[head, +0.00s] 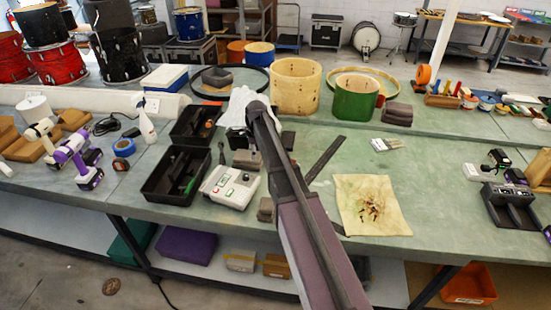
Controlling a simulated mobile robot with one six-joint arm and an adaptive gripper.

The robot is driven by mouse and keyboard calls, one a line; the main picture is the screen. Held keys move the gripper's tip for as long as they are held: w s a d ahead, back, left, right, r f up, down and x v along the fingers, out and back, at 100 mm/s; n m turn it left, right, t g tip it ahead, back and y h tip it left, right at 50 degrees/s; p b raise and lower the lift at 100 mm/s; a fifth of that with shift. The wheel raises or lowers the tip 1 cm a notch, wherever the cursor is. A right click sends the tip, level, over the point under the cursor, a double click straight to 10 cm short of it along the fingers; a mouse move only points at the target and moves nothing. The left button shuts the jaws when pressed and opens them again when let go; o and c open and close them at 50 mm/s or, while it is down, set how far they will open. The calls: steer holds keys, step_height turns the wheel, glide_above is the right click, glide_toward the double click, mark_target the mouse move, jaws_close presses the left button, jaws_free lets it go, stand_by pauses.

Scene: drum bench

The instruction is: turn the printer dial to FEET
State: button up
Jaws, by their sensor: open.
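The printer (230,187) is a white, boxy device on the green bench top, left of the middle in the head view. Its top face has small dark, red and green marks. I cannot make out which of them is the dial or where it points. My own arm crosses the view from the bottom to just right of the printer and reaches up past it. I cannot make out my gripper or its fingers, and nothing is seen touching the printer.
Black open trays (177,176) stand left of the printer. A crumpled white cloth (238,106) lies behind it. A dark ruler (325,158) and a stained tan cloth (368,205) lie to the right. Drum shells (296,88) stand further back. Bench between cloth and charger (511,206) is clear.

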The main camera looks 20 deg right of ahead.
steer(key=s+d+f+n+t+y+b, duration=0.2)
steer(key=d+n+b, duration=0.3)
steer(key=d+n, duration=0.4)
steer(key=shift+f+n+t+y, duration=0.3)
steer(key=shift+f+n+y, duration=0.3)
stand_by(0.3)
steer(key=shift+a, duration=0.1)
stand_by(0.5)
steer(key=s+a+n, duration=0.1)
steer(key=s+a, duration=0.1)
steer(key=s, duration=0.3)
steer(key=s+a+f+n+g+h, duration=0.1)
steer(key=s+a+n, duration=0.1)
steer(key=s, duration=0.3)
steer(key=s+a+n+g+h, duration=0.1)
steer(key=s+a+n, duration=0.1)
steer(key=s+a, duration=0.2)
steer(key=shift+s+a+f, duration=0.2)
steer(key=shift+s+f, duration=0.1)
steer(key=shift+s, duration=0.1)
steer(key=s+a+n+g+h, duration=0.1)
steer(key=s+a+n+h, duration=0.1)
steer(key=s, duration=1.1)
steer(key=shift+a+f+n+h, duration=0.3)
steer(key=shift+a+n, duration=0.5)
steer(key=shift+n, duration=0.4)
